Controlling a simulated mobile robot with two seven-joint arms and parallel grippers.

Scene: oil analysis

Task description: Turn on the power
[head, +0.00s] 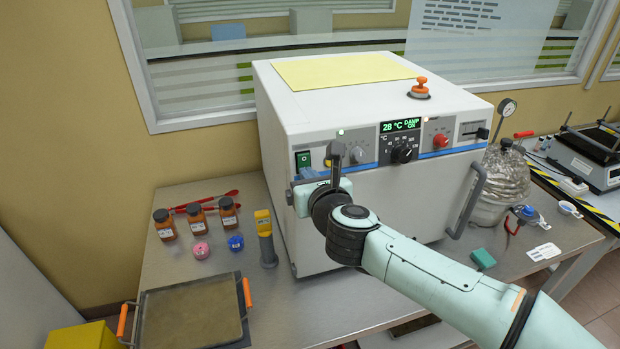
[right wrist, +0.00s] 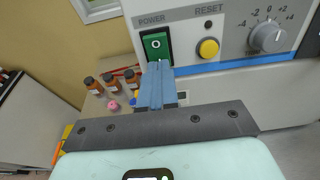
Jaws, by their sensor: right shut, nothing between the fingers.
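The white oven-like machine (head: 340,220) stands on the metal table. Its green power switch (head: 303,159) is at the upper left of the front panel. The right wrist view shows the switch (right wrist: 156,42) with a white "O" mark under the label POWER. My right gripper (head: 300,180) is shut and empty, just below the switch. In the right wrist view its blue fingers (right wrist: 160,68) point at the switch's lower edge and cover part of it. I cannot tell whether they touch. My left gripper is not in view.
A yellow reset button (right wrist: 208,48) and a knob (right wrist: 268,37) sit right of the switch. The lit display (head: 401,125) reads 28 °C. Brown bottles (head: 164,225), a yellow-topped device (head: 265,238) and a tray (head: 192,312) stand left of the machine. A door handle (head: 467,200) sticks out at right.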

